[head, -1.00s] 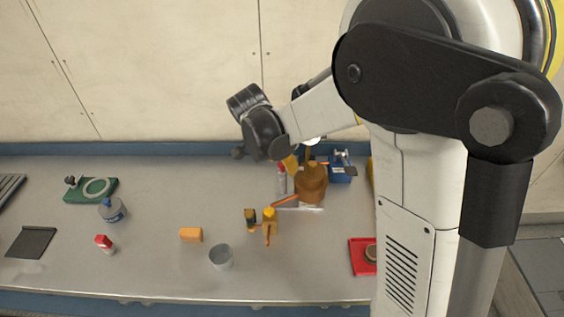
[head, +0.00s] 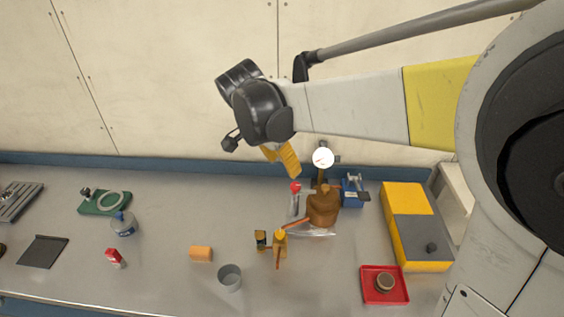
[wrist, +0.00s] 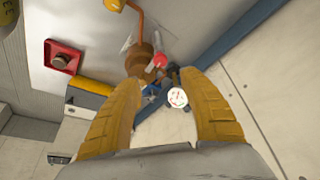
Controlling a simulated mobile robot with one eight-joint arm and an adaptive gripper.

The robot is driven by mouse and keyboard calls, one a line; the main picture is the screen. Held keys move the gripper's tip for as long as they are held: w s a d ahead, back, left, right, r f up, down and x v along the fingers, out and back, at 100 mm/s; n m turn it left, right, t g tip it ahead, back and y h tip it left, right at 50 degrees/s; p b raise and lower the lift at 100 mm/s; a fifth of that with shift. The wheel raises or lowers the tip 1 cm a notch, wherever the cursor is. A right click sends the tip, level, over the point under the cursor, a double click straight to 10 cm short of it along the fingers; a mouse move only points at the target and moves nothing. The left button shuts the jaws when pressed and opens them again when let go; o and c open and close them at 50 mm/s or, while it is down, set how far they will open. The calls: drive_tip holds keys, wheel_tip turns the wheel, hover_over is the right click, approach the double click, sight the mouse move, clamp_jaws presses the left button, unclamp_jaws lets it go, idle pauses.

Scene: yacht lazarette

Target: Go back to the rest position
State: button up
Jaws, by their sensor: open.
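My gripper (head: 283,158) is up in the air above the back of the workbench (head: 170,215), near the blue strip at the wall. In the wrist view my gripper's two yellow fingers (wrist: 160,105) stand apart with nothing between them held. Beyond the fingertips, down on the bench, are a brown pot-like object (wrist: 139,62), a red-topped bottle (wrist: 159,60) and a round white dial (wrist: 178,97).
A yellow and grey box (head: 415,225) and a red tray (head: 366,288) with a round thing on it stand at the right. A grey cup (head: 230,279), an orange block (head: 201,254) and a blue-topped bottle (head: 123,226) stand on the bench. The pale wall (head: 180,80) is close behind my gripper.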

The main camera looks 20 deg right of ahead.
drive_tip(key=shift+r, duration=0.15)
drive_tip(key=s+d+n+t+y, duration=0.2)
drive_tip(key=s+n, duration=0.4)
drive_tip(key=s, duration=0.3)
drive_tip(key=s+d+f+n+t+y+b, duration=0.1)
drive_tip(key=s+d+n+t, duration=0.1)
drive_tip(key=s+n, duration=0.4)
drive_tip(key=shift+s+f+t+y, duration=0.25)
drive_tip(key=shift+s+t+y, duration=0.2)
drive_tip(key=shift+s, duration=0.95)
drive_tip(key=shift+d, duration=0.1)
